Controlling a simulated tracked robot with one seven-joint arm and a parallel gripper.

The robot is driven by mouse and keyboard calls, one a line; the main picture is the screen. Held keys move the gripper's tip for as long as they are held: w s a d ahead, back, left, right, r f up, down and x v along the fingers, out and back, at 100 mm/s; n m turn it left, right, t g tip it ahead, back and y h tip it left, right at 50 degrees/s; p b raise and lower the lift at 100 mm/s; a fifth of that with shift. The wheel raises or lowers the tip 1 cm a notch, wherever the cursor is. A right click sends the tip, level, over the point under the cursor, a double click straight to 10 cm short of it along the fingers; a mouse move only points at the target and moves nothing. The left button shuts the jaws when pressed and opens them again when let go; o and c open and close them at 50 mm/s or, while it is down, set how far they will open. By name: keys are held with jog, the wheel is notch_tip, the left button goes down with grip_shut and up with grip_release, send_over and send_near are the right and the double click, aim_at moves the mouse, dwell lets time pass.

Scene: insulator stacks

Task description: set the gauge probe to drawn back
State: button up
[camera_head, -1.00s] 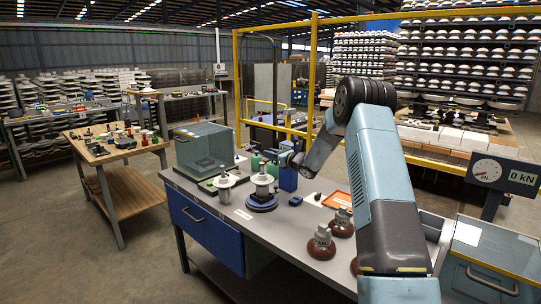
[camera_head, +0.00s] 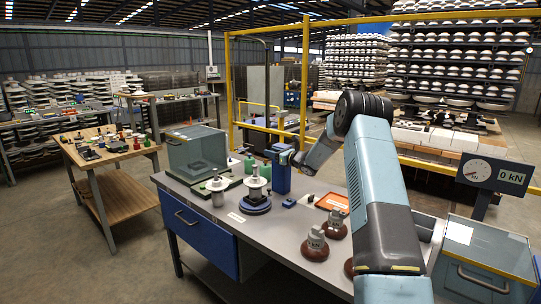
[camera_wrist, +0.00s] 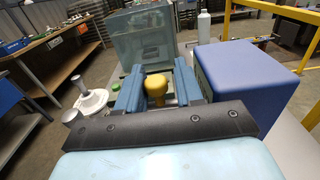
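A yellow knob (camera_wrist: 156,88) shows in the wrist view beside a blue box-shaped housing (camera_wrist: 240,82). I take the knob to be the gauge probe's handle; the probe's tip and its setting are hidden. The housing looks like the blue post (camera_head: 281,172) on the bench in the head view. My gripper (camera_wrist: 157,82) is open, one blue finger on each side of the knob, with narrow gaps visible. In the head view my gripper (camera_head: 286,157) is small at the post's top. A white insulator stands on a round blue turntable (camera_head: 255,206) left of the post.
A clear-walled box (camera_head: 196,150) stands at the bench's back left. Brown insulators (camera_head: 315,246) and an orange tray (camera_head: 333,202) lie to the right of the post. A yellow frame (camera_head: 229,90) rises behind the bench. A force dial (camera_head: 477,170) reads 0 kN.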

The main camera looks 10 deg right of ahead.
jog(key=shift+o, duration=1.3)
jog(key=v, duration=1.3)
jog(key=shift+s+d, duration=0.25)
jog(key=shift+s, duration=0.05)
jog(key=shift+f, duration=0.1)
